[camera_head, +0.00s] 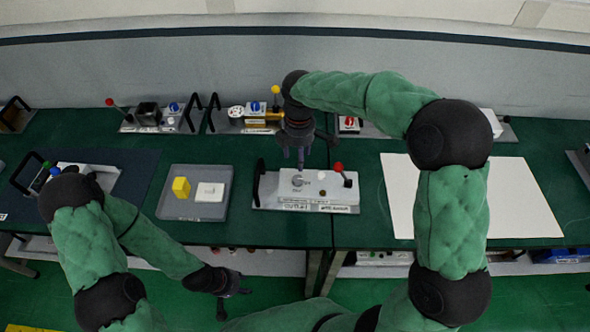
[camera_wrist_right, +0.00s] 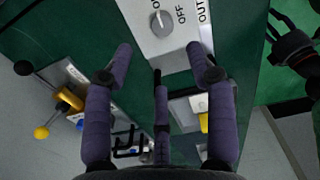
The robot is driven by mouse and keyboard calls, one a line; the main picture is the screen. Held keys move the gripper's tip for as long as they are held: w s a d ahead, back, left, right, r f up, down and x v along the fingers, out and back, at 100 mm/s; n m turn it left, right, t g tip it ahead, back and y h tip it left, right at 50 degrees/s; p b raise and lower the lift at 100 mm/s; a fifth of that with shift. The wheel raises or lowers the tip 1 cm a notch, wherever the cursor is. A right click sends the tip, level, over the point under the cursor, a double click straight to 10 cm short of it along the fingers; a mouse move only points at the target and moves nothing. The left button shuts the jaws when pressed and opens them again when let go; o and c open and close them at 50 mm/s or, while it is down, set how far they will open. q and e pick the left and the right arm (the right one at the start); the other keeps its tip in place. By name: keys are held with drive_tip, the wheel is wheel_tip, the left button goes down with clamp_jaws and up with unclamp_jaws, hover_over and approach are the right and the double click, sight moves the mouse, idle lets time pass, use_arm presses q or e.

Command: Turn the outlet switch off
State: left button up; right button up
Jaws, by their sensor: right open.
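A light grey switch box (camera_head: 320,203) stands on the green table in front of me, with a round grey rotary knob (camera_head: 298,181) on top. In the right wrist view the knob (camera_wrist_right: 161,24) sits beside an "OFF" label and a partly cut-off label at the upper edge. The knob's pointer position is too small to read surely. My right gripper (camera_head: 300,158) points down just above and behind the knob. Its fingers (camera_wrist_right: 160,85) are spread, with nothing between them. My left gripper (camera_head: 233,300) hangs in front of the table edge, fingers spread and empty.
A red-ball lever (camera_head: 339,168) stands at the box's right and a black handle (camera_head: 259,183) at its left. A grey tray (camera_head: 178,214) with a yellow block (camera_head: 181,188) lies left. Several devices line the back. A white sheet (camera_head: 525,205) lies right.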

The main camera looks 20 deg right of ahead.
sight(298, 178)
drive_tip(key=f+b, duration=0.2)
drive_tip(key=f, duration=0.8)
drive_tip(key=shift+s+f, duration=0.2)
clamp_jaws()
